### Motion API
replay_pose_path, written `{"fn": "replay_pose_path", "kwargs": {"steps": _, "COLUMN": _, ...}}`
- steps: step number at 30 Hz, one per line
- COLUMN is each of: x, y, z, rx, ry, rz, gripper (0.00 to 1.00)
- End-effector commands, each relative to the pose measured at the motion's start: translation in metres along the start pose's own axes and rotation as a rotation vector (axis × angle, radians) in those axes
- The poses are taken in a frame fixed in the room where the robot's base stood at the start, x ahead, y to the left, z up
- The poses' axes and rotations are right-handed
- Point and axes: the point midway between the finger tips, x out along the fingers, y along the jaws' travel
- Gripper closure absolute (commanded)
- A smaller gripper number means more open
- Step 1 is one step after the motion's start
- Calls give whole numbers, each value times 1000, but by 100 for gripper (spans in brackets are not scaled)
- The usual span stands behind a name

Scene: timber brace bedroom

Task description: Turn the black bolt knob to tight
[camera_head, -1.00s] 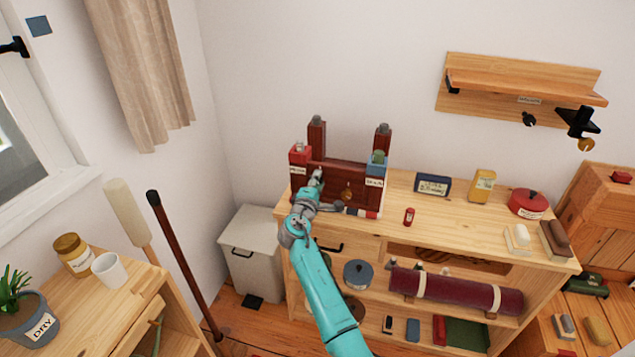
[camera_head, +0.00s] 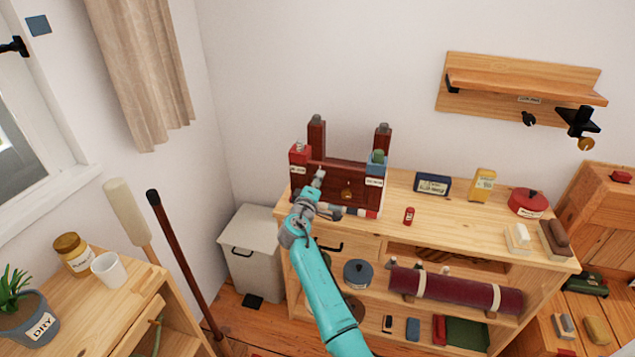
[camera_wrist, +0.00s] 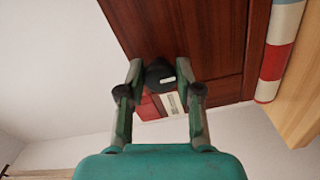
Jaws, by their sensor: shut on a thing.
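The black bolt knob (camera_wrist: 160,73) shows in the wrist view, on the face of the dark red-brown timber brace frame (camera_wrist: 188,30). It has a pale mark on it. My gripper (camera_wrist: 161,72) is shut on the knob, with one green-grey finger on each side. In the head view my gripper (camera_head: 318,180) is at the left part of the timber frame (camera_head: 331,170), and the knob is hidden behind it. A brass-coloured piece (camera_head: 347,190) is on the frame's front, right of my gripper.
A red box (camera_head: 299,155) and a blue box (camera_head: 376,166) are at the frame's upper corners. A striped rod (camera_head: 367,213) lies along its foot. A small red can (camera_head: 409,216) stands to the right on the wooden bench (camera_head: 460,225).

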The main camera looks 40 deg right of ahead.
Motion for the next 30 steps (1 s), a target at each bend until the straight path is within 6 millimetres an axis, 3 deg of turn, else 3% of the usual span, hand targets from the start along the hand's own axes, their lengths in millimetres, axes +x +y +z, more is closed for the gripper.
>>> {"fn": "replay_pose_path", "kwargs": {"steps": 7, "x": 0, "y": -2, "z": 1, "rx": -1, "ry": -1, "rz": -3, "gripper": 100}}
{"fn": "replay_pose_path", "kwargs": {"steps": 8, "x": 0, "y": -2, "z": 1, "rx": -1, "ry": -1, "rz": -3, "gripper": 58}}
{"fn": "replay_pose_path", "kwargs": {"steps": 10, "x": 0, "y": -2, "z": 1, "rx": -1, "ry": -1, "rz": -2, "gripper": 42}}
{"fn": "replay_pose_path", "kwargs": {"steps": 22, "x": -6, "y": -2, "z": 0, "rx": -2, "ry": 0, "rz": -2, "gripper": 42}}
{"fn": "replay_pose_path", "kwargs": {"steps": 30, "x": -51, "y": -2, "z": 0, "rx": -2, "ry": 2, "rz": -2, "gripper": 42}}
